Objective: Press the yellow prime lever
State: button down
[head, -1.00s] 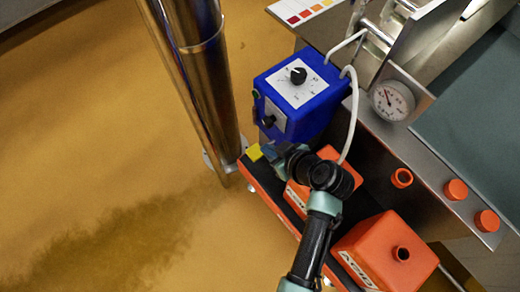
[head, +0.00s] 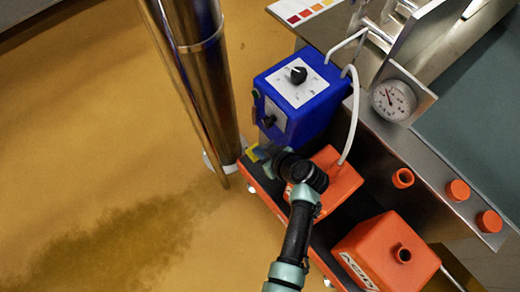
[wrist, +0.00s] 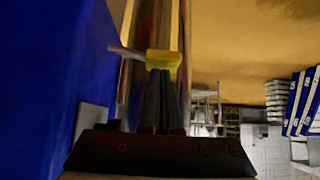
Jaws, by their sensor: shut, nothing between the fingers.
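The blue pump box (head: 297,100) has a dial on top and stands on the cart. Its yellow prime lever (head: 252,154) shows at the box's lower front, partly hidden by my gripper. In the wrist view the yellow lever grip (wrist: 164,61) sits on a thin grey rod coming out of the blue box wall (wrist: 45,80) on the left. My gripper (head: 265,153) is shut and empty. In the wrist view its fingertips (wrist: 161,72) are right at the yellow grip, overlapping its lower edge; whether they touch cannot be told for sure.
Orange canisters (head: 378,250) stand on the cart near my arm. A white hose (head: 352,115) runs from the box down to one canister. A steel column (head: 197,80) rises just left. A gauge (head: 393,100) is on the bench at right. The floor at left is clear.

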aim_at(256, 161)
jog(key=shift+f, duration=0.1)
jog(key=shift+s+a+f+b, duration=0.15)
jog(key=shift+f+b, duration=0.05)
jog(key=shift+b, duration=0.2)
jog(key=shift+t+h, duration=0.3)
jog(key=b, duration=0.1)
jog(key=f+n+b, duration=0.1)
jog(key=f+t+h, duration=0.1)
jog(key=shift+s+a+b, duration=0.3)
jog(key=shift+a+b, duration=0.1)
jog(key=shift+a+f+n+t+h+b, duration=0.1)
jog(key=shift+f+n+t+h+b, duration=0.6)
jog(key=shift+b, duration=0.55)
jog(key=shift+s+f, duration=0.1)
jog(key=shift+f, duration=0.2)
jog(key=shift+f+b, duration=0.1)
jog(key=shift+b, duration=0.25)
